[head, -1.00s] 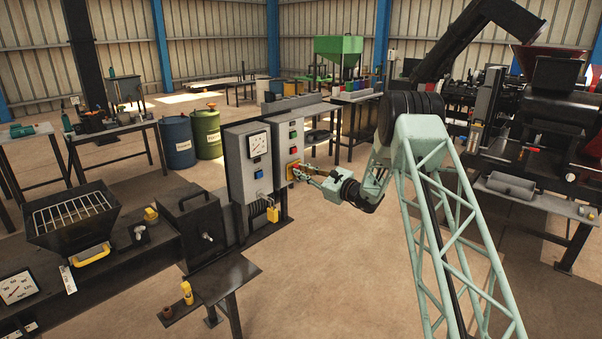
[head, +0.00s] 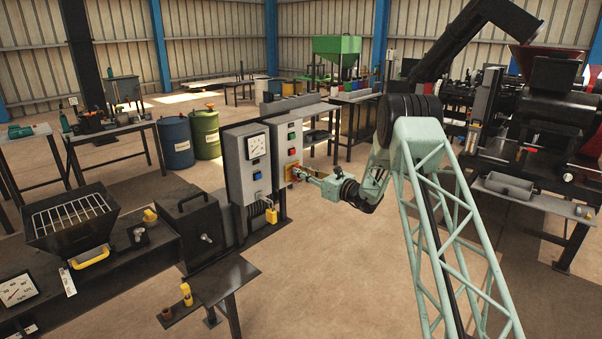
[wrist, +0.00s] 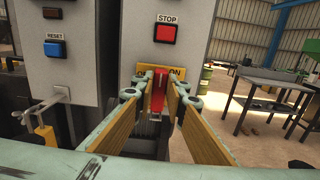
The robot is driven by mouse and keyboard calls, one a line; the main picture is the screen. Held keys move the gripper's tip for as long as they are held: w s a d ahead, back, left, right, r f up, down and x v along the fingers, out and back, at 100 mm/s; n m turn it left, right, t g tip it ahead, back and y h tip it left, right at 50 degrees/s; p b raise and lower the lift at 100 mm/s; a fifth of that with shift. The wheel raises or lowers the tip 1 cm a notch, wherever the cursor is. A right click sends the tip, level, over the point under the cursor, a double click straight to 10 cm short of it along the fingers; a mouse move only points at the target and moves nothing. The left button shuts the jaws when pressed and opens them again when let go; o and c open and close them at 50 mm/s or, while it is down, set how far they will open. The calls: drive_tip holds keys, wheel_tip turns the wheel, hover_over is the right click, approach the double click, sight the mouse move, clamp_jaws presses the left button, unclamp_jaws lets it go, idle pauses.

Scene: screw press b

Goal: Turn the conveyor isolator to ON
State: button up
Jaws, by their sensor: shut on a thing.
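The conveyor isolator shows in the wrist view as a red handle (wrist: 157,95) on a yellow plate (wrist: 177,73), low on the grey panel below the STOP button (wrist: 167,28). The letters "ON" show at the plate's upper right. The handle looks roughly upright. My gripper (wrist: 157,88) is shut on the red handle, one finger on each side. In the head view my gripper (head: 304,174) reaches the panel from the right, and the isolator plate (head: 291,171) is partly hidden behind the fingers.
A second grey box (head: 247,165) with a gauge and a blue RESET button (wrist: 54,48) stands to the left. Open floor lies right of the panel. A workbench (wrist: 268,95) stands further back on the right.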

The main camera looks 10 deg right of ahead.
drive_tip(key=o, duration=0.8)
drive_tip(key=shift+o, duration=0.2)
drive_tip(key=shift+s+d, duration=0.1)
drive_tip(key=v, duration=1.1)
drive_tip(key=shift+s+d, duration=0.2)
drive_tip(key=shift+s, duration=0.1)
